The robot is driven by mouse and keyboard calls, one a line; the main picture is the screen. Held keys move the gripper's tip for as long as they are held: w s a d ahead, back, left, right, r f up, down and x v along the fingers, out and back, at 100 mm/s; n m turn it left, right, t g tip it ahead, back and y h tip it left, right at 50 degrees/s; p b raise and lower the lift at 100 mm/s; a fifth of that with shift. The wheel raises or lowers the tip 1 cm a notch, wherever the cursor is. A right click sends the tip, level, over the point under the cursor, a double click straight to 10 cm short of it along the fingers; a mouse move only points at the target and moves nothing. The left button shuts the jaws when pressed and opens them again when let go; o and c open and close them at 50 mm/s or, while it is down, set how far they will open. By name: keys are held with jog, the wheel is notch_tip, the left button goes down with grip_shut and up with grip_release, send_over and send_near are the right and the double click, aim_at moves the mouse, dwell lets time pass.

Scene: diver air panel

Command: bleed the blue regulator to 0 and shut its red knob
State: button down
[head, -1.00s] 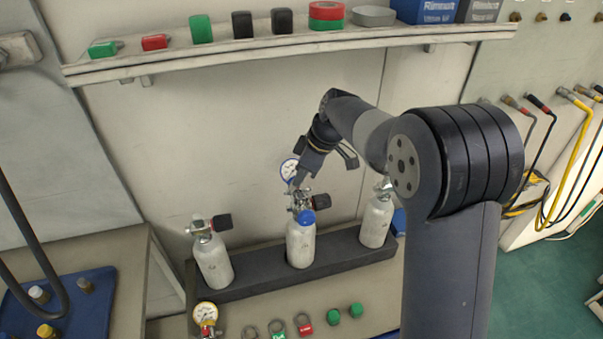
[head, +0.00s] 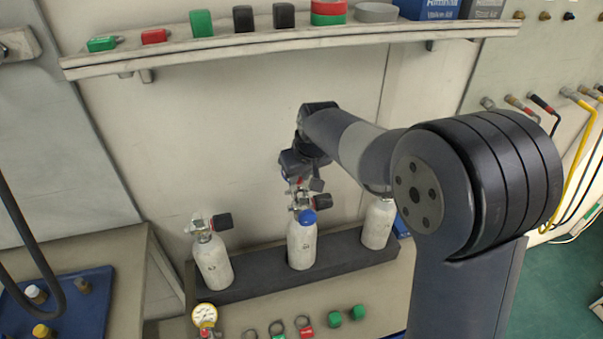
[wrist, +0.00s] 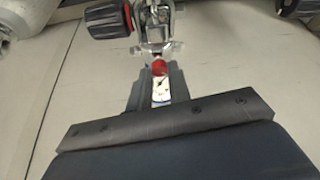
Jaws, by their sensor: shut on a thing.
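The blue regulator sits on the valve of the middle white cylinder (head: 301,247). Its blue round part (head: 307,217) faces me in the head view. Its red knob (wrist: 159,67) shows in the wrist view, between the tips of my gripper (wrist: 160,72). My gripper is shut on this knob; in the head view my gripper (head: 299,178) is above the valve. Part of a white gauge face (wrist: 161,90) shows between the fingers, but its reading is too small and covered to tell. In the head view the gauge is hidden behind my gripper.
White cylinders stand left (head: 213,260) and right (head: 378,224) in the dark rack (head: 255,272). A black valve knob (head: 322,201) is close to my gripper. A yellow-rimmed gauge (head: 205,315) and several tags lie in front. A shelf (head: 300,45) runs above.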

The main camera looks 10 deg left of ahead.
jog(key=m, duration=0.2)
jog(key=m+h, duration=0.1)
jog(key=m, duration=0.1)
jog(key=m+h, duration=0.1)
jog(key=m, duration=0.1)
jog(key=shift+s+a+f+t+b, duration=0.1)
jog(key=shift+a+t+b, duration=0.2)
jog(key=shift+a+t, duration=0.1)
jog(key=m+h, duration=0.2)
jog(key=m, duration=0.3)
jog(key=shift+a+b, duration=0.1)
jog(key=shift+b, duration=0.2)
jog(key=shift+m+g+h, duration=0.3)
jog(key=c, duration=1.3)
grip_release()
jog(key=v, duration=0.7)
jog(key=shift+r, duration=0.3)
